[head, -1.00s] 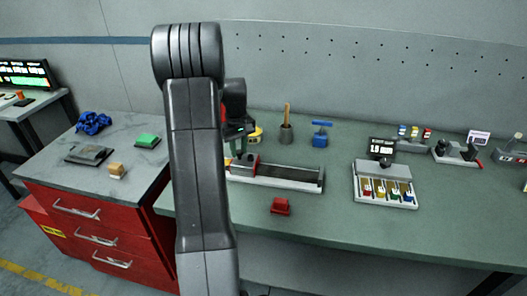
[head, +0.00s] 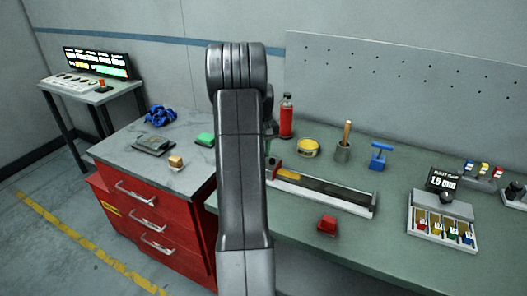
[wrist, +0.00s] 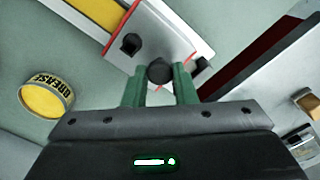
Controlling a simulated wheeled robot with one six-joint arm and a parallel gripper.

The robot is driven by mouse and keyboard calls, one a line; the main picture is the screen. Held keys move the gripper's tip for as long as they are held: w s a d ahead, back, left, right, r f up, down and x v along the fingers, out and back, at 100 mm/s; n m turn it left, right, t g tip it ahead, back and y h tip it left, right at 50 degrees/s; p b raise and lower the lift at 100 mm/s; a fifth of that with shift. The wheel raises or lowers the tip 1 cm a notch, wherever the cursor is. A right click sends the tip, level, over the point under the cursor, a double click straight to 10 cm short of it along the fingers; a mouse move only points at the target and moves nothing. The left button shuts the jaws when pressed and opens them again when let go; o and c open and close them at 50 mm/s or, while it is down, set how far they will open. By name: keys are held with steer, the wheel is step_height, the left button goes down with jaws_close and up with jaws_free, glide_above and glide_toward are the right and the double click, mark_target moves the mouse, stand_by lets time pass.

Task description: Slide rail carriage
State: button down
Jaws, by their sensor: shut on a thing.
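The rail (head: 325,192) is a long pale channel with a dark slot, lying on the green bench. Its left end is hidden behind my arm in the head view. In the wrist view the carriage (wrist: 165,32) is a pale grey block with a red edge line and a dark round knob. My gripper (wrist: 158,74) has its green fingers shut on the knob, one on each side.
A red block (head: 327,224) lies in front. A tray (head: 440,238) of coloured pieces is at right.

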steer(key=c, duration=1.2)
jaws_free()
steer(key=shift+o, duration=0.2)
step_height(320, 180, up, 14)
steer(key=b, duration=0.1)
steer(key=shift+b, duration=0.35)
step_height(320, 180, down, 14)
steer(key=shift+d+p, duration=0.1)
steer(key=shift+p, duration=0.75)
steer(key=shift+s+d, duration=0.2)
